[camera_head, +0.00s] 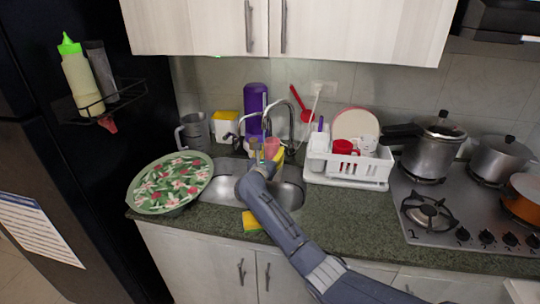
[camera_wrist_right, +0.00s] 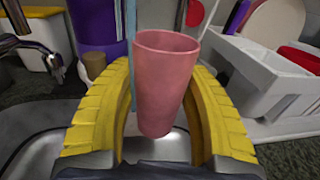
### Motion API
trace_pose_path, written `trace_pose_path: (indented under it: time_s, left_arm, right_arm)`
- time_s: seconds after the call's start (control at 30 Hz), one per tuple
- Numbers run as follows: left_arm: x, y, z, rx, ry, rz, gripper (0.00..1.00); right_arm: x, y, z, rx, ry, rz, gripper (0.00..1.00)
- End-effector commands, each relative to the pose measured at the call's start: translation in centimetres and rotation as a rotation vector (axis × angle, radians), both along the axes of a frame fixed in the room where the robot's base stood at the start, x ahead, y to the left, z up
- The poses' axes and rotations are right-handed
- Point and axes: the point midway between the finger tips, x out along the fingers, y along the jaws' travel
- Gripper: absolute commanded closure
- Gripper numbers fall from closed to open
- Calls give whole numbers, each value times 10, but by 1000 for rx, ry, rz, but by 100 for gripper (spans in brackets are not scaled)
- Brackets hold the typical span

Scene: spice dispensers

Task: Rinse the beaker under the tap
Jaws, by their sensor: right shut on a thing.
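The beaker, a pink tapered cup (camera_wrist_right: 165,85), stands upright between the yellow fingers of my right gripper (camera_wrist_right: 160,92), which is shut on it. In the head view the pink beaker (camera_head: 271,147) shows small at the end of my right arm, over the back of the steel sink (camera_head: 288,192). The right gripper (camera_head: 268,158) partly hides it there. A chrome tap part (camera_wrist_right: 28,42) shows to the left of the beaker in the wrist view. I cannot tell whether water runs. My left gripper is not in view.
A flowered green plate (camera_head: 170,183) covers the counter left of the sink. A white dish rack (camera_head: 345,170) stands to the right, then the stove (camera_head: 450,225) with pots. A purple container (camera_head: 254,100) stands behind the sink. A yellow-green sponge (camera_head: 250,222) lies at the front edge.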

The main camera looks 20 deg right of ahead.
Motion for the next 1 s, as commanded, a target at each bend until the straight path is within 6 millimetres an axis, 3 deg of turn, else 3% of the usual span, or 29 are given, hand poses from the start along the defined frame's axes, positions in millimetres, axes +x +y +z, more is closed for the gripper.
trace_pose_path:
  time_s: [0.43, 1.0]
  left_arm:
    - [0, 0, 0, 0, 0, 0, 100]
    - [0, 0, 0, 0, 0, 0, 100]
  right_arm:
    - [-1, -4, 0, 1, -1, 0, 82]
    - [2, 7, 0, 0, -1, 0, 82]
